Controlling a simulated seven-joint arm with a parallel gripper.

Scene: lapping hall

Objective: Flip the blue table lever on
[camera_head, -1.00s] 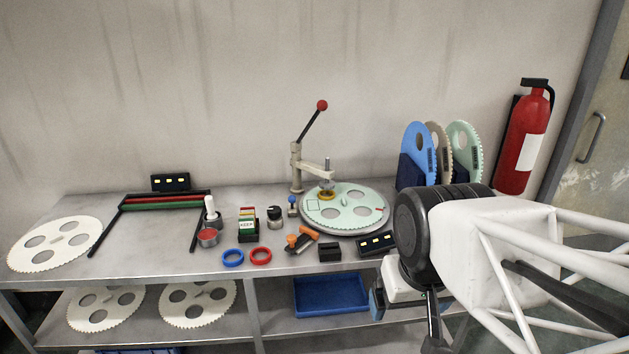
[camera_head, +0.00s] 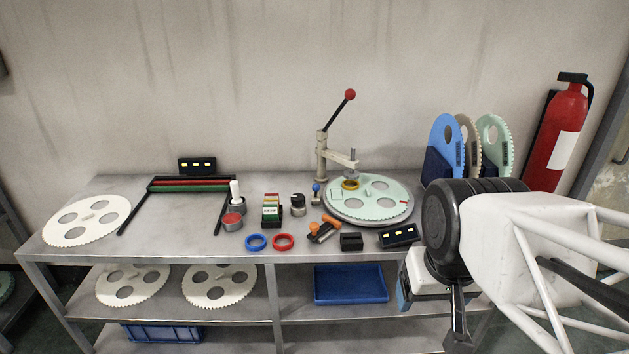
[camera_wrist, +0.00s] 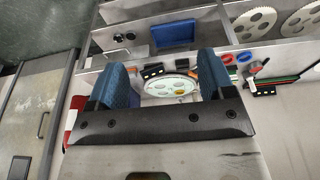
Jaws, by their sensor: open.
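The blue table lever (camera_head: 316,188) is a small upright lever with a round blue knob on a pale base. It stands on the bench left of the lapping plate, in front of the press post. My gripper (camera_wrist: 163,68) shows in the wrist view as two blue-padded fingers set wide apart, with nothing between them. In the head view my arm is at the right, past the bench's front edge, well away from the lever. The fingertips are mostly hidden there. I cannot make out the lever in the wrist view.
Close around the lever stand a press with a red-knobbed handle (camera_head: 349,95), the round lapping plate (camera_head: 372,217), a black-and-silver knob (camera_head: 298,204) and an orange-handled tool (camera_head: 325,229). Blue (camera_head: 256,242) and red (camera_head: 283,242) rings lie in front. The bench's left middle is fairly clear.

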